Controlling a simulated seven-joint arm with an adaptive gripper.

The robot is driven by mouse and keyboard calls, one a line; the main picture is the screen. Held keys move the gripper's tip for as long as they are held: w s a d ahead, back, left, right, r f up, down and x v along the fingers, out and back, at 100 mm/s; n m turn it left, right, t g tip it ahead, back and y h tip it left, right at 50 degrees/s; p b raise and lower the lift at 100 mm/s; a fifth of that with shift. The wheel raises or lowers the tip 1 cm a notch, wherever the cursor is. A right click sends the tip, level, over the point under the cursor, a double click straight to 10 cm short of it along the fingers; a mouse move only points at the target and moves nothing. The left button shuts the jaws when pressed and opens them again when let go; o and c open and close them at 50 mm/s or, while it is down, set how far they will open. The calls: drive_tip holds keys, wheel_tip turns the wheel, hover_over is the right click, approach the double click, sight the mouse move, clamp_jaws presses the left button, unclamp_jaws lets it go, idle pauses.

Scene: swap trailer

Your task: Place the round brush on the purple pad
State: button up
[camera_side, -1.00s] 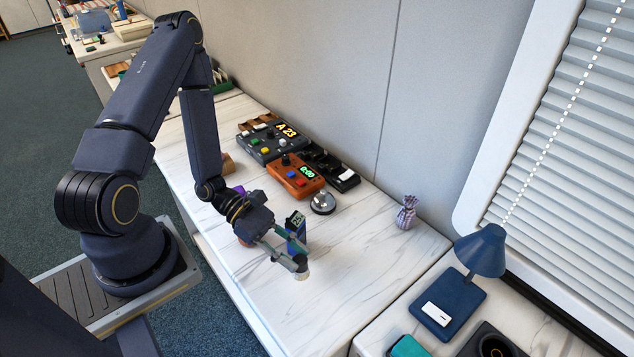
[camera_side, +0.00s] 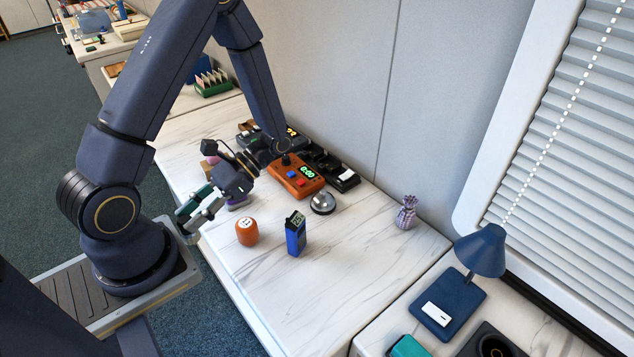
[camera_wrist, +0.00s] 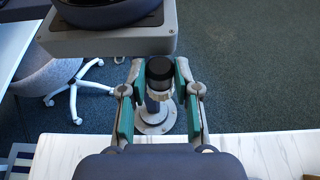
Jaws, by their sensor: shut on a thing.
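My gripper (camera_side: 187,222) is shut on the round brush, past the table's near edge and over the floor. In the wrist view the brush (camera_wrist: 159,75) sits between the fingertips, with a black round end and a pale band. In the side view only a small pale bit of it (camera_side: 191,239) shows below the fingers. A purple thing (camera_side: 238,206), perhaps the purple pad, lies on the table behind my gripper's body, to the right of the fingertips. It is mostly hidden, so its shape is unclear.
An orange round object (camera_side: 247,232) and an upright blue meter (camera_side: 296,238) stand on the table. An orange timer box (camera_side: 297,180), a metal disc (camera_side: 322,204) and a tied sachet (camera_side: 405,214) lie farther back. The table's front right is clear.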

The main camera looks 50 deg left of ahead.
drive_tip(key=w+a+f+m+t+y, duration=0.1)
drive_tip(key=w+a+m+y, duration=0.1)
drive_tip(key=a+m+y, duration=0.5)
drive_tip(key=w+a+f+m+t+y, duration=0.2)
drive_tip(key=w+a+m+t+y, duration=0.4)
drive_tip(key=w+a+m+t, duration=0.55)
drive_tip(key=f, duration=0.2)
drive_tip(key=w+d+f+n+g, duration=0.1)
drive_tip(key=f, duration=0.2)
drive_tip(key=w+d+f+n, duration=0.1)
drive_tip(key=f, duration=0.1)
drive_tip(key=shift+d+f, duration=0.1)
drive_tip(key=shift+f, duration=0.1)
drive_tip(key=shift+f, duration=0.1)
drive_tip(key=shift+f, duration=0.15)
drive_tip(key=o, duration=1)
drive_tip(key=shift+o, duration=0.2)
